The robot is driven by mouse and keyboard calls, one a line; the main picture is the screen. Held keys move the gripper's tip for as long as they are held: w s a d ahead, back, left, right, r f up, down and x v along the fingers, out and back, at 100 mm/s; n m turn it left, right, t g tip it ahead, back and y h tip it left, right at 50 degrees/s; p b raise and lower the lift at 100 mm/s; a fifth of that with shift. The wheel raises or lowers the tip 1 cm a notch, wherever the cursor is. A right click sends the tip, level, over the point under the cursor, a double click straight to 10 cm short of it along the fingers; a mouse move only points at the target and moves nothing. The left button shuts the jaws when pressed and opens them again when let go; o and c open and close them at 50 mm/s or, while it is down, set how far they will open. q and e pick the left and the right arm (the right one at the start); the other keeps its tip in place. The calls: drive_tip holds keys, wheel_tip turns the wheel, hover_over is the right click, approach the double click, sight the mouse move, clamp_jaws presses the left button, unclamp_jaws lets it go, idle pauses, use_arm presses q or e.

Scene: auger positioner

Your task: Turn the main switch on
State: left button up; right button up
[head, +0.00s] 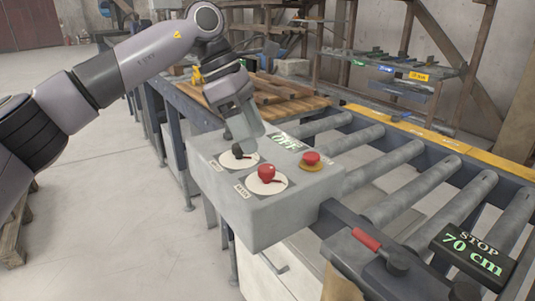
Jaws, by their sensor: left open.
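A grey control box (270,212) stands at the near end of the roller conveyor. On its top are a red knob on a round white plate (267,173), a black knob on another white plate behind it (238,158), and a red mushroom button with a yellow base (311,161). A display (285,142) on the box reads OFF. My left gripper (242,141) points down, open, over the black knob and partly hides it; I cannot tell whether it touches. My right gripper is out of view.
The roller conveyor (410,165) runs to the right of the box. A red-handled stop (366,239) and a display reading STOP 70 cm (472,252) are at the near right. Timber (275,90) lies on a bench behind.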

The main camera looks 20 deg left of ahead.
sight(266, 167)
use_arm(q)
drive_tip(key=x, duration=0.6)
drive_tip(key=shift+f+p, duration=0.3)
drive_tip(key=shift+f, duration=0.05)
drive_tip(key=c, duration=1)
